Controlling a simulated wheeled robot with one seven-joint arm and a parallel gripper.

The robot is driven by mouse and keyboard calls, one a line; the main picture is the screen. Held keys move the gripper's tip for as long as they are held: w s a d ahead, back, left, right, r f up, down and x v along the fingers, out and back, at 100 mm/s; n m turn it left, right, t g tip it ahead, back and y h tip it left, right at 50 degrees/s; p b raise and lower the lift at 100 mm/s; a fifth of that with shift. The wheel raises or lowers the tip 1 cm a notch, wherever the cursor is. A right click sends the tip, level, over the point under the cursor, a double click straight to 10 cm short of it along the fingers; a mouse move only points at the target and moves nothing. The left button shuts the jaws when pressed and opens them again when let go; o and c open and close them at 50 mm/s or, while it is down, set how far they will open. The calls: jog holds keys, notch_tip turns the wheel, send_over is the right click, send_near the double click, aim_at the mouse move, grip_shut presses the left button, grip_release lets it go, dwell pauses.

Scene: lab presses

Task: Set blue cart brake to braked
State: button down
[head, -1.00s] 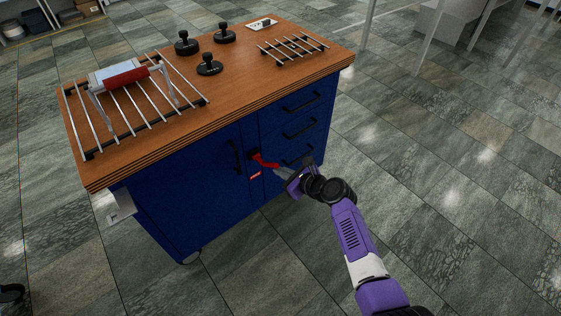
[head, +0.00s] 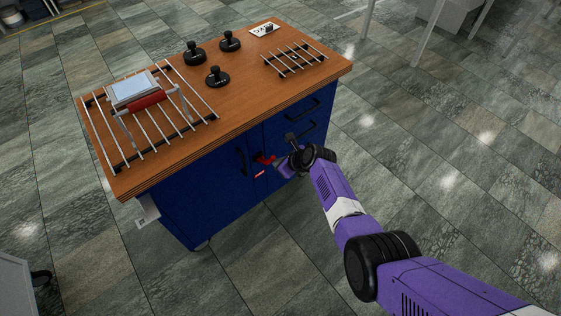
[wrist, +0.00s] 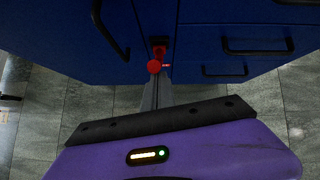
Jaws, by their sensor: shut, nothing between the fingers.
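The blue cart (head: 215,190) has a wooden top and blue doors and drawers. A red brake lever (head: 264,159) sits on its front, between the door handle and the drawers, above a small red label (head: 260,174). In the wrist view the lever (wrist: 155,62) sticks out toward the camera with a round red end. My gripper (head: 278,164) is shut and empty, just right of the lever in the head view. In the wrist view its closed fingers (wrist: 152,92) point at the round end; I cannot tell if they touch it. The lever's exact setting is unclear.
A wire rack with a red-handled device (head: 146,101), several black knobbed items (head: 217,77) and a smaller rack (head: 294,60) stand on the cart top. Black handles (wrist: 258,46) stick out from the front. The tiled floor (head: 430,170) to the right is open.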

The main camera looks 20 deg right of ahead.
jog(key=shift+w+a+r+g+h, duration=0.2)
jog(key=shift+w+a+r+g, duration=0.05)
jog(key=shift+w+r+g, duration=0.45)
jog(key=shift+w+a+r+g+h, duration=0.2)
jog(key=shift+w+r+g, duration=0.35)
jog(key=shift+w+g, duration=0.15)
jog(key=shift+w+a+r+b, duration=0.2)
jog(key=shift+w+r+b, duration=0.1)
jog(key=shift+w+b, duration=0.35)
jog(key=shift+w+a+r+b, duration=0.15)
jog(key=shift+w+r+b, duration=0.25)
jog(key=shift+b, duration=0.3)
jog(key=shift+w+a+r, duration=0.15)
jog(key=shift+w+r, duration=0.25)
jog(key=shift+w, duration=0.1)
jog(key=shift+w+a+r, duration=0.1)
jog(key=shift+s+d, duration=0.3)
jog(key=shift+s, duration=0.05)
jog(key=s+d+f+p+v, duration=0.1)
jog(key=p+v, duration=0.5)
jog(key=v, duration=0.4)
jog(key=shift+s+r+p, duration=0.3)
jog(key=shift+s+p, duration=0.05)
jog(key=shift+s, duration=0.15)
jog(key=shift+d, duration=0.1)
